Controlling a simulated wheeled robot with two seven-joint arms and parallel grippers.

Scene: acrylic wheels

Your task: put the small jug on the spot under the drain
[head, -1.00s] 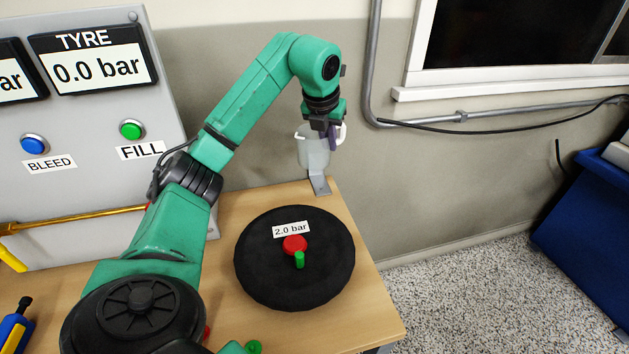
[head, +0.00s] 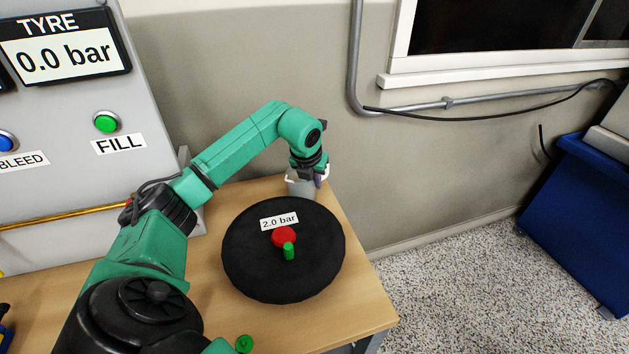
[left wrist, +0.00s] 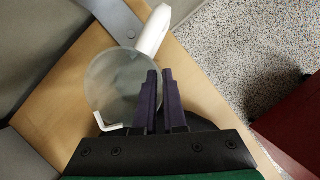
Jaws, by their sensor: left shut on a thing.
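The small jug (head: 301,187) is a cloudy grey cup with white parts at its sides, near the back edge of the wooden table. My left gripper (head: 319,179) is at its right side in the head view. In the left wrist view, the round jug (left wrist: 112,80) shows from above, and the dark fingers of my left gripper (left wrist: 160,92) are shut at its rim. A white handle (left wrist: 153,32) sticks out at its upper right. I cannot tell whether its base touches the table. I cannot make out the drain or the spot. My right gripper is not in view.
A black tyre (head: 250,265) with a "2.0 bar" label, a red cap and a green peg lies on the table (head: 350,305) in front of the jug. A grey metal strip (left wrist: 116,18) is beside the jug. A grey panel with a FILL button (head: 106,122) stands left.

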